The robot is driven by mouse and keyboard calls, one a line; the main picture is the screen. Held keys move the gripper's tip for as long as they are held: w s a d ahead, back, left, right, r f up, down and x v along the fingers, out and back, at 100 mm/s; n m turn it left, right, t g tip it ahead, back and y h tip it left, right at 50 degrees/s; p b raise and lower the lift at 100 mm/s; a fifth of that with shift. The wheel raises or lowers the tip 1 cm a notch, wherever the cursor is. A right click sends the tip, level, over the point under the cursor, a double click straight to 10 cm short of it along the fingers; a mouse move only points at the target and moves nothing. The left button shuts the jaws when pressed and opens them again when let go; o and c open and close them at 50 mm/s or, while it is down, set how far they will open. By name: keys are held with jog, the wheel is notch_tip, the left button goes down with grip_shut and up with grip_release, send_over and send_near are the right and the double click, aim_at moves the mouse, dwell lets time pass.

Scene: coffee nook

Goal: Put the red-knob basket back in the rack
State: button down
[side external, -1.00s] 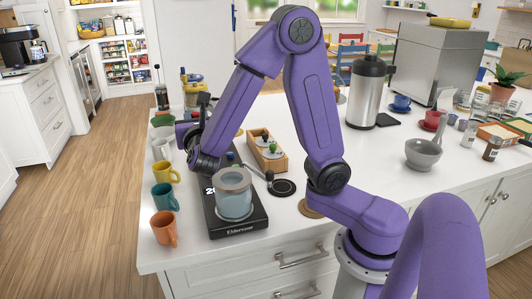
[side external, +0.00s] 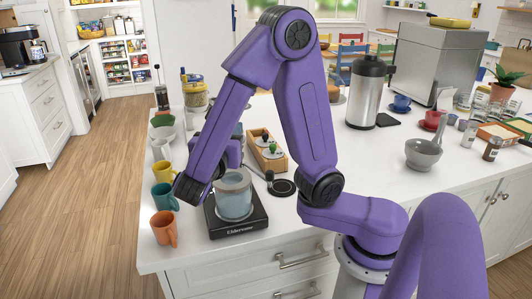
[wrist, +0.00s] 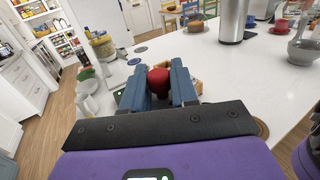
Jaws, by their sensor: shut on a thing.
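In the wrist view my gripper (wrist: 158,72) is shut on the red knob (wrist: 158,83) between its two blue fingers. The basket under the knob is hidden by the fingers and gripper body.
A glass vessel (side external: 234,200) stands on a black scale (side external: 252,222) in front of the rack. Yellow (side external: 166,171), teal (side external: 163,197) and orange (side external: 163,228) mugs line the left counter edge. A steel canister (side external: 367,92) stands right of my arm.

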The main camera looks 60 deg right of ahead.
jog(key=w+d+f+m+g, duration=0.3)
jog(key=w+d+g, duration=0.1)
jog(key=w+d, duration=0.95)
jog(key=d+f+m+g, duration=0.1)
jog(key=d+f+g, duration=0.1)
jog(key=d, duration=1)
jog(key=d+f+m+g, duration=0.1)
jog(key=d+g, duration=0.1)
jog(key=d, duration=1.1)
notch_tip(320, 180, down, 6)
jog(key=shift+f+h, duration=0.2)
jog(key=shift+h, duration=0.1)
jog(key=shift+a+f, duration=0.1)
jog(key=shift+f, duration=1.8)
dwell(0.6)
jog(key=c, duration=0.8)
grip_release()
